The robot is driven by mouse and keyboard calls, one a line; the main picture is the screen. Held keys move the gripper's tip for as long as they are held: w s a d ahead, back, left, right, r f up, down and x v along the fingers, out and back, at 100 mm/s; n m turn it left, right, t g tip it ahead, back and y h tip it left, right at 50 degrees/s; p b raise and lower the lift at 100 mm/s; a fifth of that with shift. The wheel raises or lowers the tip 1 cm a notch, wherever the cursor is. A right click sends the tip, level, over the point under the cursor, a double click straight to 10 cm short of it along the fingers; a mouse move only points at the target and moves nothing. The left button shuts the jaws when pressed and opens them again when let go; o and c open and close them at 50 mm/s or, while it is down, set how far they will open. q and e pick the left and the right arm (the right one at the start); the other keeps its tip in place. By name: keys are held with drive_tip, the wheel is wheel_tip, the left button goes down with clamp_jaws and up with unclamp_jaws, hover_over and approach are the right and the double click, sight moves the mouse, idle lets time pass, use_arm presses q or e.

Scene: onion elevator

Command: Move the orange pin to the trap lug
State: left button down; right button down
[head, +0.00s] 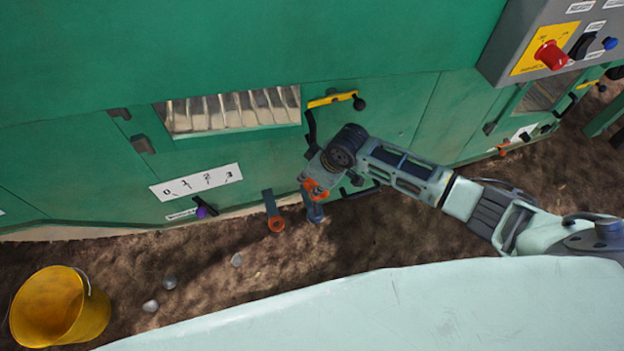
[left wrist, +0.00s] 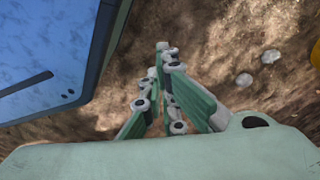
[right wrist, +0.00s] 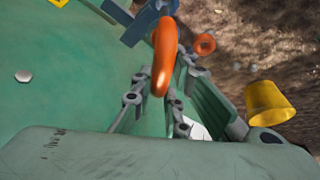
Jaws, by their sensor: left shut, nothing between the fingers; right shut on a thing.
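My right gripper (head: 314,183) is shut on the orange pin (head: 320,193), low in front of the green machine. The right wrist view shows the curved pin (right wrist: 163,58) at the fingertips of the right gripper (right wrist: 160,85). A blue-grey lug-like part (head: 315,212) is just below the pin; in the right wrist view this part (right wrist: 135,27) is partly behind it. I cannot tell whether they touch or whether it is the trap lug. Left of it hangs a grey bar with an orange ring (head: 276,225). My left gripper (left wrist: 165,75) is shut and empty above the ground.
The machine's green wall (head: 390,120) has a slatted window (head: 235,110), a yellow handle (head: 332,99), a 0-3 scale (head: 196,182) and a purple knob (head: 203,211). A yellow bucket (head: 60,306) and a few stones (head: 169,282) are on the bare soil at left.

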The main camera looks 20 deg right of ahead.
use_arm(q)
drive_tip(key=shift+w+a+r, duration=0.1)
drive_tip(key=shift+w+r, duration=0.15)
drive_tip(key=shift+r, duration=0.15)
use_arm(e)
drive_tip(key=shift+f, duration=0.15)
use_arm(q)
drive_tip(key=shift+r, duration=0.2)
use_arm(e)
drive_tip(key=shift+f+b, duration=0.35)
drive_tip(key=shift+b, duration=0.25)
use_arm(q)
drive_tip(key=shift+w+d+r, duration=0.15)
drive_tip(key=shift+w+r, duration=0.5)
drive_tip(key=shift+r, duration=0.15)
drive_tip(key=shift+w+d+r, duration=0.1)
drive_tip(key=shift+w+r, duration=0.5)
drive_tip(key=shift+r, duration=0.15)
use_arm(e)
drive_tip(key=shift+f, duration=0.15)
use_arm(q)
drive_tip(key=shift+r, duration=0.15)
